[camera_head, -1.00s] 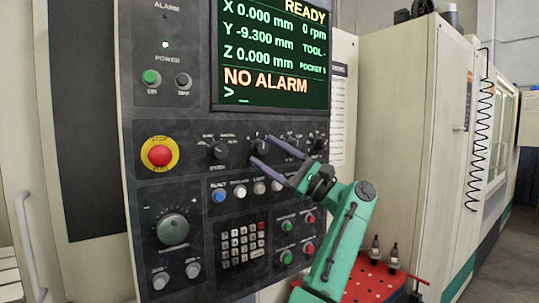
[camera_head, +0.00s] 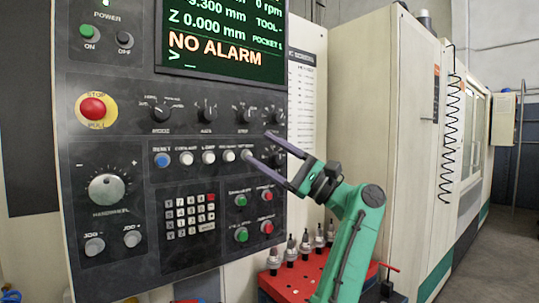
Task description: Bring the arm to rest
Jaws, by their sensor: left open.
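My left gripper (camera_head: 258,146) has two long purple-grey fingers spread apart and nothing between them. It is in front of the right side of the dark control panel (camera_head: 130,255), at the right end of the button row and below the right-hand knob (camera_head: 243,115). I cannot tell whether a fingertip touches the panel. The green left arm (camera_head: 352,245) rises from the lower right and bends toward the panel. My right gripper is not in view.
A red emergency stop (camera_head: 93,108) and a keypad (camera_head: 190,215) are on the panel. The screen (camera_head: 222,45) reads "NO ALARM". A red table (camera_head: 290,284) with several tool holders stands behind the arm. A beige machine cabinet (camera_head: 378,130) is at the right. Open floor lies at far right.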

